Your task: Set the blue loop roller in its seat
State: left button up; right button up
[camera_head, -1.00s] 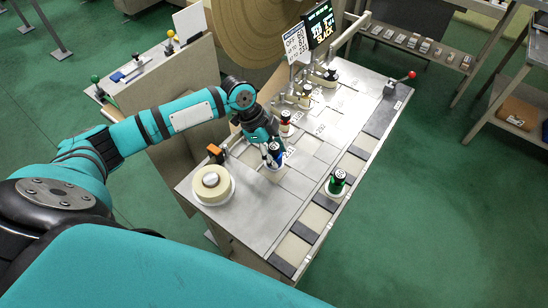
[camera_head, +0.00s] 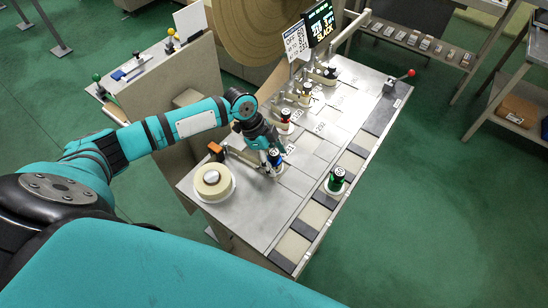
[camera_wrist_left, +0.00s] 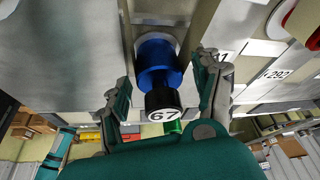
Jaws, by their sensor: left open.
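The blue loop roller (camera_head: 274,161) stands upright, its black cap on top, on a pale round base on the machine table. In the left wrist view the blue roller (camera_wrist_left: 155,65) shows its black cap marked 67, with a white disc at its far end. My left gripper (camera_head: 268,149) is at the roller. In the left wrist view the fingers of my left gripper (camera_wrist_left: 164,78) are open, one on each side of the roller, with gaps visible. I cannot tell whether the roller is fully down in a seat. My right gripper is not in view.
A green roller (camera_head: 336,179) stands at the table's right edge. A red roller (camera_head: 285,121) and others stand along the back. A cream tape roll (camera_head: 213,180) sits at the left front. A display (camera_head: 319,21) rises behind. The front middle of the table (camera_head: 270,215) is clear.

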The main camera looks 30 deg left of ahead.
pick_arm(q)
jog(key=shift+r, duration=0.25)
jog(key=shift+a+r, duration=0.15)
jog(key=shift+r, duration=0.15)
jog(key=b+v, duration=0.2)
jog(key=v, duration=0.9)
jog(key=shift+s+a, duration=0.1)
